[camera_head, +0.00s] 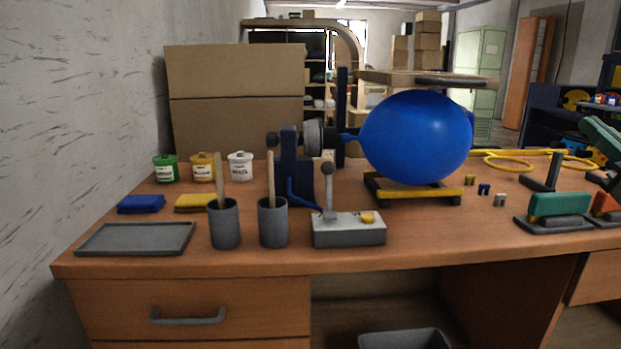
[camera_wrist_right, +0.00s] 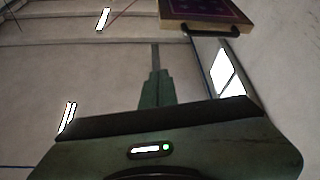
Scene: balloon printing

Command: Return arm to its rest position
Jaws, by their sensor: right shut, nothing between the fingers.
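My right gripper (camera_wrist_right: 155,78) shows in the right wrist view, its green fingers shut together and empty. They point toward the walls and ceiling and touch nothing. My left gripper is not in view. A blue inflated balloon (camera_head: 415,138) sits on the nozzle above a low black and yellow cradle (camera_head: 412,200). A flat wooden frame (camera_head: 430,78) is above the balloon. A framed purple panel with a dark handle (camera_wrist_right: 205,12) shows in the right wrist view.
On the wooden desk (camera_head: 300,258) are a grey tray (camera_head: 135,238), two grey cups (camera_head: 224,228) with sticks, a lever box (camera_head: 348,232) and three small pots (camera_head: 203,168). A teal block (camera_head: 560,204) on a stand is at the right. A grey bin (camera_head: 405,339) stands below.

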